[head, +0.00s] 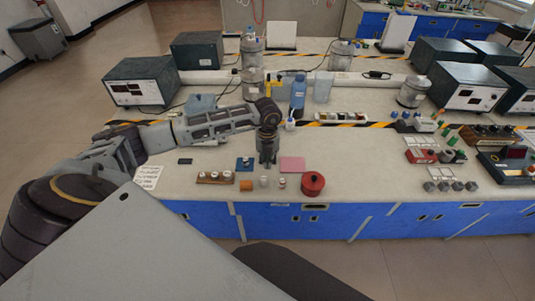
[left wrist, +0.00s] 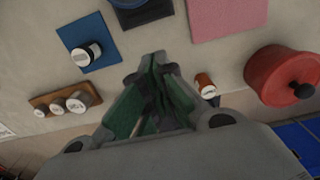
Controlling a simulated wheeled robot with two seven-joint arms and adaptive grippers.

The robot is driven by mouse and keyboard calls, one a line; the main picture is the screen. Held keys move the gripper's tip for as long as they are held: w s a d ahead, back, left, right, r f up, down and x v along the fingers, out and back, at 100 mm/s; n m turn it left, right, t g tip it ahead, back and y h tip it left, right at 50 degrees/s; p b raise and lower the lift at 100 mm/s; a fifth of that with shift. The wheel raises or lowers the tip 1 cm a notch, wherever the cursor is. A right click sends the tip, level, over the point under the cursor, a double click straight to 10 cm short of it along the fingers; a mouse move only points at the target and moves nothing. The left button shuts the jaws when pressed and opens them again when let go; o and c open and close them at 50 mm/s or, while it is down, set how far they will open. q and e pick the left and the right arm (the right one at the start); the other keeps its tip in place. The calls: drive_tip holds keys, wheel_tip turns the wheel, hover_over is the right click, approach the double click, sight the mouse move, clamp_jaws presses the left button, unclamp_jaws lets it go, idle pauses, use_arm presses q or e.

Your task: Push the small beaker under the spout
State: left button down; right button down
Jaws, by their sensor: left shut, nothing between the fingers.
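My left gripper (head: 266,160) points down above the front part of the bench, shut and empty; its closed fingers also show in the left wrist view (left wrist: 156,62). A translucent beaker-like cup (head: 322,87) stands behind it, right of a blue bottle (head: 298,90). Clear grey-lidded vessels (head: 252,84) stand left of that bottle; I cannot make out a spout on them. Small white-topped pieces (head: 264,182) stand in front of the gripper; one shows beside the fingers in the left wrist view (left wrist: 205,86). I cannot tell which thing is the small beaker. My right gripper is not in view.
Near the gripper are a blue mat (head: 245,165), a pink mat (head: 292,164), a red lidded pot (head: 313,184) and a wooden block with white-topped pieces (head: 214,178). Instruments (head: 468,87) crowd the right. Bare bench (head: 365,165) lies right of the pot.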

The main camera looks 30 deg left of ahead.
use_arm(q)
wheel_tip(320, 180, down, 4)
drive_tip(key=shift+r, duration=0.2)
drive_tip(key=shift+w+a+p, duration=0.3)
drive_tip(key=shift+w+a, duration=0.05)
drive_tip(key=shift+w, duration=0.2)
drive_tip(key=shift+w+a+f, duration=0.1)
drive_tip(key=shift+w+a, duration=0.25)
drive_tip(key=shift+w, duration=0.2)
drive_tip(key=shift+w+a, duration=0.25)
drive_tip(key=shift+w, duration=0.15)
drive_tip(key=shift+w+a, duration=0.1)
drive_tip(key=shift+w, duration=0.05)
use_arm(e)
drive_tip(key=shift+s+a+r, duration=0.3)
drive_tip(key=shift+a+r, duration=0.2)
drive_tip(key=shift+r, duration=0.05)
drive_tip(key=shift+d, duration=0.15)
